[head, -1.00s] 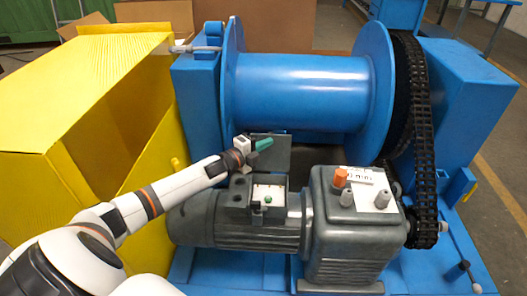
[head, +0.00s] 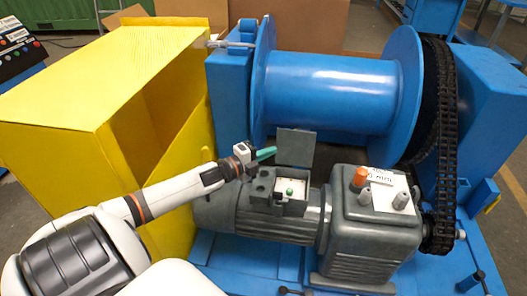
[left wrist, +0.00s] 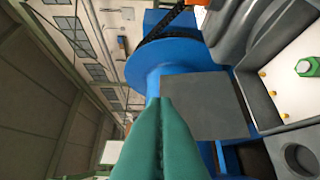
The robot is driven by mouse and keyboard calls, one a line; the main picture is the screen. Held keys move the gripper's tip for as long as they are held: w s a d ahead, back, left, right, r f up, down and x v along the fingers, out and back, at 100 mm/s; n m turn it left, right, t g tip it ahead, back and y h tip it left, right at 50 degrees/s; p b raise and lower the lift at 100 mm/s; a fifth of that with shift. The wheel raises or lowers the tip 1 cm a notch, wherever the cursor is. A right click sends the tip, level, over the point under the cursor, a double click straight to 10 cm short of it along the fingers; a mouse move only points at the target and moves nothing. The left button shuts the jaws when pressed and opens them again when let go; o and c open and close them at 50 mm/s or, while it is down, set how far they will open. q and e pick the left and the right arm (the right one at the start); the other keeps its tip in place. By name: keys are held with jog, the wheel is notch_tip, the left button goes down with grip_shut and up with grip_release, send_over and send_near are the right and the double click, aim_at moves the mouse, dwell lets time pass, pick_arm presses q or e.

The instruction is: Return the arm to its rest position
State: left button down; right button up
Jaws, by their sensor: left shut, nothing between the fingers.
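My left gripper (head: 266,153) has green fingertips, held together with nothing between them. In the head view it is just left of the raised grey lid (head: 296,147) of the motor's terminal box (head: 290,194), apart from the box's open top. In the left wrist view the green fingers (left wrist: 158,120) point up toward the blue drum flange (left wrist: 165,65), and the grey lid (left wrist: 208,105) is right beside them. The green knob (left wrist: 308,66) inside the box shows at the right. My right gripper is not in view.
A blue winch drum (head: 335,90) stands behind the motor, with a black chain (head: 440,130) at its right. A grey gearbox (head: 375,230) carries an orange cap (head: 360,178). An open yellow guard (head: 90,90) fills the left. A control panel (head: 18,45) is at far left.

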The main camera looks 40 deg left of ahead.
pick_arm(q)
jog(key=shift+s+a, duration=0.2)
jog(key=shift+s, duration=0.5)
